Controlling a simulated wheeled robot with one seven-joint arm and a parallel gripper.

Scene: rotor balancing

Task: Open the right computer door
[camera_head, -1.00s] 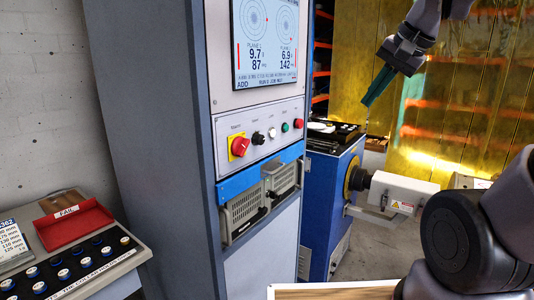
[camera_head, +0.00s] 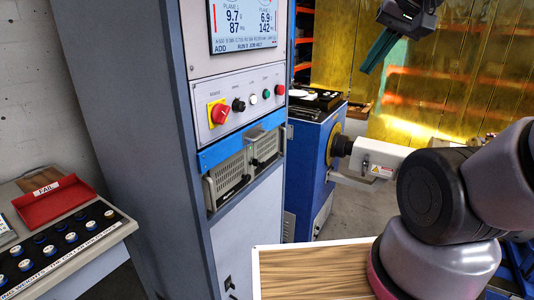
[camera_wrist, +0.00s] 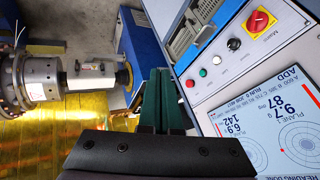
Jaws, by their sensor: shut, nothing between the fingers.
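The right computer (camera_head: 264,147) is a grey vented unit set in the cabinet front under a blue strip, beside the left computer (camera_head: 229,180). Both units show dark handle-like parts low on their fronts. I cannot tell how far either door is shut. My gripper (camera_head: 367,70) has green fingers that are shut and empty. It is in the air to the right of the cabinet, above the level of the computers and apart from them. The wrist view shows its fingers (camera_wrist: 160,76) together, with a vented computer front (camera_wrist: 188,38) upside down beyond them.
The grey cabinet (camera_head: 120,120) carries a screen (camera_head: 243,25) and a red knob (camera_head: 219,112) above the computers. A blue machine (camera_head: 307,160) with a white motor housing (camera_head: 377,158) stands behind. A red tray (camera_head: 54,200) lies left. A wooden-topped surface (camera_head: 310,275) is in front.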

